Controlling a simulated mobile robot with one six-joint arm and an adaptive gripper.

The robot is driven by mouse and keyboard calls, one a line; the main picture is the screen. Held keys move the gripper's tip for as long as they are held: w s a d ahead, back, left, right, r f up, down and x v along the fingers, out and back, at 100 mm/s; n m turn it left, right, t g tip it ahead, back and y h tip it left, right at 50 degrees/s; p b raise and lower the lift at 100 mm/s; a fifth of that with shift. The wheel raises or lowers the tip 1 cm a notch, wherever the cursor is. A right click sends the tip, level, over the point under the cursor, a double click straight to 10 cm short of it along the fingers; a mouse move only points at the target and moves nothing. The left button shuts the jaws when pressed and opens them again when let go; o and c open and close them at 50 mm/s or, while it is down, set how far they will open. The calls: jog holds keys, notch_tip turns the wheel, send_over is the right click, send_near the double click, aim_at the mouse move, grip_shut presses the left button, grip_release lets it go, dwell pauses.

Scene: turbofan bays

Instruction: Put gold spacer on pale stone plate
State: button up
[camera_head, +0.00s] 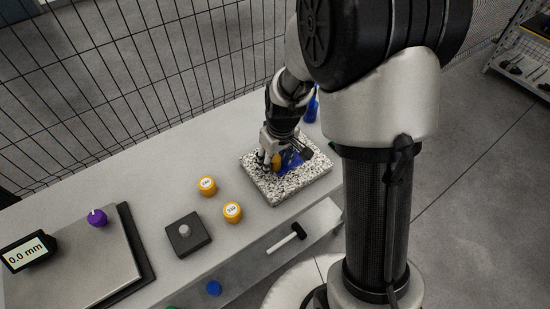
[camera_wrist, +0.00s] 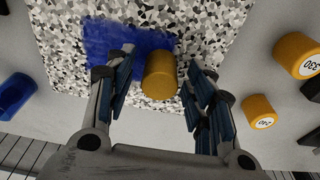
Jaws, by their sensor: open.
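A gold spacer (camera_wrist: 160,74) stands on the pale, black-speckled stone plate (camera_wrist: 220,25), beside a blue patch (camera_wrist: 110,40) on it. In the wrist view my gripper (camera_wrist: 162,68) is open, with its fingers on either side of this spacer and visible gaps between. In the head view my gripper (camera_head: 269,160) is low over the plate (camera_head: 285,193), and the gold spacer (camera_head: 276,160) is partly hidden by the fingers. Two other gold spacers with white number labels, a far one (camera_head: 207,185) and a near one (camera_head: 232,211), stand on the bench left of the plate.
A dark square block with a grey knob (camera_head: 187,235) sits near the labelled spacers. Further left are a purple knob (camera_head: 97,217) and a display reading 0.0 mm (camera_head: 27,252). A blue object (camera_head: 312,106) stands behind the plate. A hammer (camera_head: 287,238) lies lower in front. A wire fence runs behind.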

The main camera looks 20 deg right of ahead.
notch_tip(320, 180, up, 12)
jog(key=s+p, duration=0.2)
jog(key=p, duration=0.2)
jog(key=s+r+m+t, duration=0.1)
jog(key=s+r, duration=0.6)
jog(key=s, duration=0.2)
jog(key=s+r+m+t, duration=0.1)
jog(key=s+r+m, duration=0.1)
jog(key=s+r, duration=0.4)
jog(key=s, duration=0.4)
jog(key=shift+s+r+m+t+h, duration=0.25)
jog(key=shift+r+m+t+h, duration=0.05)
jog(key=shift+r+t, duration=0.1)
jog(key=shift+f+b, duration=0.5)
jog(key=shift+b, duration=0.1)
